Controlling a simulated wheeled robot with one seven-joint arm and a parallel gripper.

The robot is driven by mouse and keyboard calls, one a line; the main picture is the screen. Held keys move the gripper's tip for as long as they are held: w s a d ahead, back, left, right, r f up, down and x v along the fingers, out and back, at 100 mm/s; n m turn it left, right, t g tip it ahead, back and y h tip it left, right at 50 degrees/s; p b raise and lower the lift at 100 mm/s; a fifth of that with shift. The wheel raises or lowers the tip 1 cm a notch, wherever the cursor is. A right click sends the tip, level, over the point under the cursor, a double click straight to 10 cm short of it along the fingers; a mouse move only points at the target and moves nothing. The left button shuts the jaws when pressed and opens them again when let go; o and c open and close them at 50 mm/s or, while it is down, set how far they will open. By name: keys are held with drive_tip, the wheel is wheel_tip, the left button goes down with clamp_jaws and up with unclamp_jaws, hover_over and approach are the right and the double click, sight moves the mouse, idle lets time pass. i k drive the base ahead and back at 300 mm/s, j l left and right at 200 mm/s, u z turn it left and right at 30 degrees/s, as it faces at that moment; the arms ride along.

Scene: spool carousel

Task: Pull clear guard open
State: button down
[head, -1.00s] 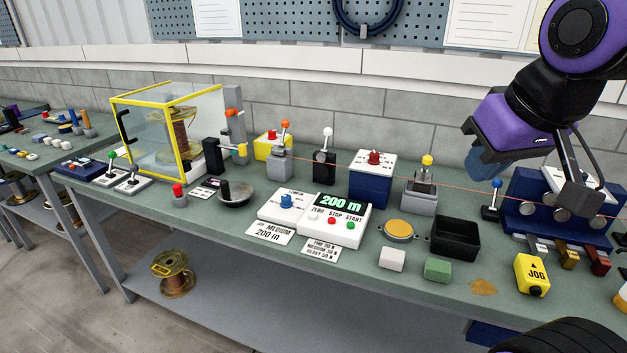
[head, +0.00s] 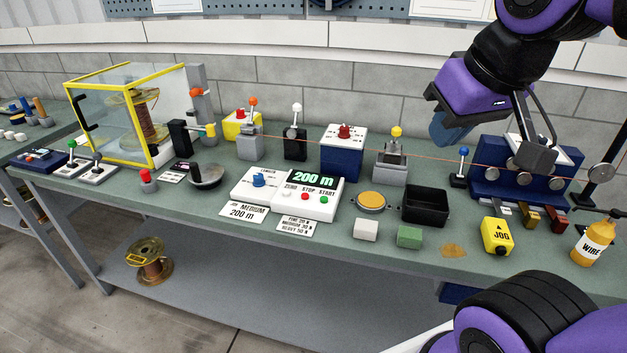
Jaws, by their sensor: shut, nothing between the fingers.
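The clear guard (head: 105,115) is a see-through box with a yellow frame at the left of the bench. A black handle (head: 81,112) is on its left front side. The guard looks closed around a spool of copper-coloured wire (head: 146,118). My gripper (head: 490,150) is at the right, above the bench, far from the guard. Its fingers are shut and empty, in front of the blue roller block; their tips are hard to make out.
Levers (head: 98,165) on white bases stand in front of the guard. A grey post (head: 197,95) stands beside it. A thin wire runs right across the bench to the roller block (head: 490,184). A black tray (head: 427,205) and a yellow JOG box (head: 496,237) are near the front.

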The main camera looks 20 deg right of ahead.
sight(128, 69)
drive_tip(key=i+j, duration=0.2)
drive_tip(key=j, duration=0.2)
drive_tip(key=i+j, duration=0.2)
drive_tip(key=j, duration=0.2)
drive_tip(key=i+j, duration=0.15)
drive_tip(key=j, duration=0.25)
drive_tip(key=i+j, duration=0.2)
drive_tip(key=j, duration=0.2)
drive_tip(key=i+j, duration=0.2)
drive_tip(key=j, duration=0.2)
drive_tip(key=i+j, duration=0.2)
drive_tip(key=j, duration=0.2)
drive_tip(key=i+j, duration=0.2)
drive_tip(key=j, duration=0.25)
drive_tip(key=i+j, duration=0.15)
drive_tip(key=j, duration=0.25)
